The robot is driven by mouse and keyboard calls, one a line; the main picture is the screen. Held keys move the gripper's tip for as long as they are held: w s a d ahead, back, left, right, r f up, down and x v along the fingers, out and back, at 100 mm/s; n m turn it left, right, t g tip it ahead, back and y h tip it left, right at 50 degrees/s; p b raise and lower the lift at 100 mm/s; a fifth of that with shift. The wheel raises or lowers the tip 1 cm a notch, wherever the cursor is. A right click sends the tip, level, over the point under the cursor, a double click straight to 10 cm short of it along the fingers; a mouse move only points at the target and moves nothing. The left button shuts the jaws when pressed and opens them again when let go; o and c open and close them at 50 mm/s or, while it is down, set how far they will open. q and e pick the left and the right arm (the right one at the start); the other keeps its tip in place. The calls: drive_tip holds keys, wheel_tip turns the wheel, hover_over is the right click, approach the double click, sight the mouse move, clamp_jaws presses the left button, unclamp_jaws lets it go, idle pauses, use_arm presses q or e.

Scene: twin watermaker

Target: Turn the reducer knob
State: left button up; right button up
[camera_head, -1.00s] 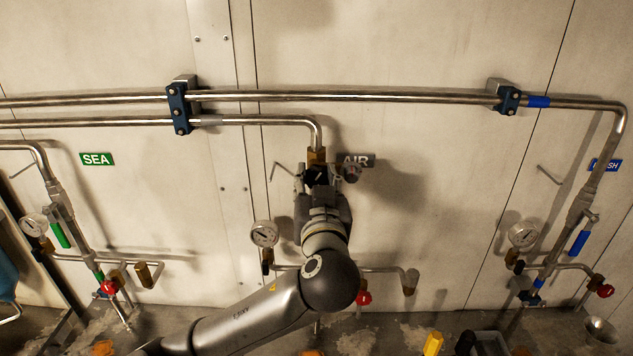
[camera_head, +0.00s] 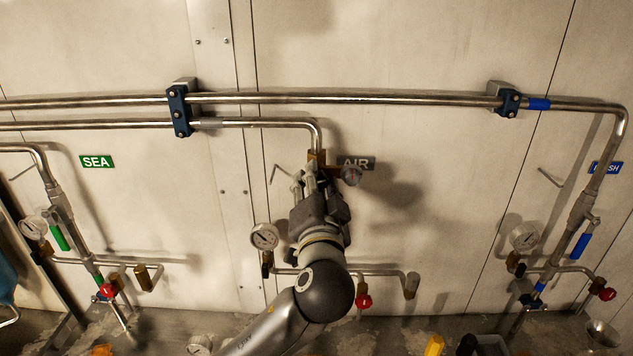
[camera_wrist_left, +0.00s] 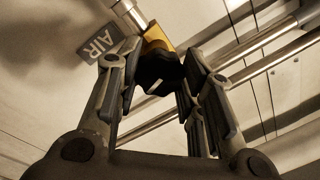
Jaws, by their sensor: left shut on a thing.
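In the head view my left gripper (camera_head: 315,180) reaches up from below to the brass fitting and hides the knob. The gripper is shut on the knob, with fingers on both sides of it. My right gripper is in neither view.
Steel pipes (camera_head: 345,96) run across the wall above. A small gauge (camera_head: 352,176) stands close to the gripper's right. A round white gauge (camera_head: 265,237) is at its lower left, and a red valve knob (camera_head: 363,301) is below. The wall to the right is mostly free.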

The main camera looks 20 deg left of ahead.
use_arm(q)
drive_tip(key=shift+m, duration=1.8)
drive_tip(key=o, duration=1)
drive_tip(key=shift+t, duration=0.3)
drive_tip(key=shift+o, duration=0.2)
drive_tip(key=v, duration=1.2)
drive_tip(key=shift+a+r, duration=0.1)
